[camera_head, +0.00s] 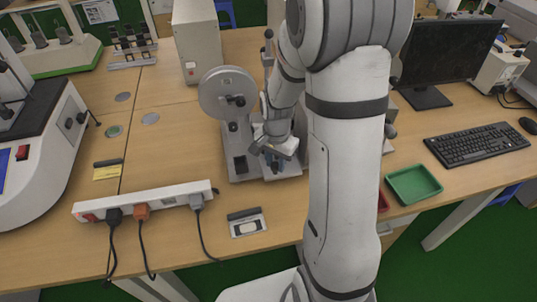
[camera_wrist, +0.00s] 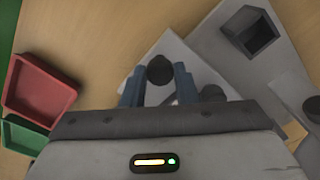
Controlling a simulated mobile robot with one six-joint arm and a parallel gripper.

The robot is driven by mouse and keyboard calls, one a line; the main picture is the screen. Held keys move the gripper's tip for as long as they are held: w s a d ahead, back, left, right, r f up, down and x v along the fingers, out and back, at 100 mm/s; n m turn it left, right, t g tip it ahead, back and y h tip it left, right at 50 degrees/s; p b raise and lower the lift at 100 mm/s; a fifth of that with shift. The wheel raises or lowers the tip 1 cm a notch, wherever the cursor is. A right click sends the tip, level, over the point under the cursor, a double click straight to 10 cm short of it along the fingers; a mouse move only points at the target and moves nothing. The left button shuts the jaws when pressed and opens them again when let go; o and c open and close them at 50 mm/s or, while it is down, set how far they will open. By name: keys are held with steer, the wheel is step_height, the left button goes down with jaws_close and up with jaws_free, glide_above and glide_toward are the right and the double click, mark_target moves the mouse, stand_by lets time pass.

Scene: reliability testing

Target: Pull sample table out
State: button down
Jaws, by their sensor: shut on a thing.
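A grey test machine (camera_head: 240,135) with a large round disc on its side stands on the wooden bench in the head view. My gripper (camera_head: 274,162) is low at the machine's front right, partly hidden by my own arm. In the wrist view, a light grey plate (camera_wrist: 190,58), which looks like the sample table, lies under my gripper (camera_wrist: 158,84). A black round knob (camera_wrist: 160,69) stands on it between the two blue fingers, which are shut on it. A second dark round part (camera_wrist: 211,93) sits to the right. How far the table is out cannot be told.
A red tray (camera_wrist: 38,88) and a green tray (camera_head: 413,184) lie to one side. A white power strip (camera_head: 150,201) with cables and a small grey box (camera_head: 246,222) are near the front edge. A monitor (camera_head: 438,60) and keyboard (camera_head: 477,145) stand at right.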

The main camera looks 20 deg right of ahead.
steer(key=shift+s, duration=0.35)
steer(key=shift+w, duration=0.1)
steer(key=c, duration=1.1)
jaws_free()
steer(key=shift+r, duration=0.1)
step_height(320, 180, up, 7)
steer(key=shift+r, duration=0.3)
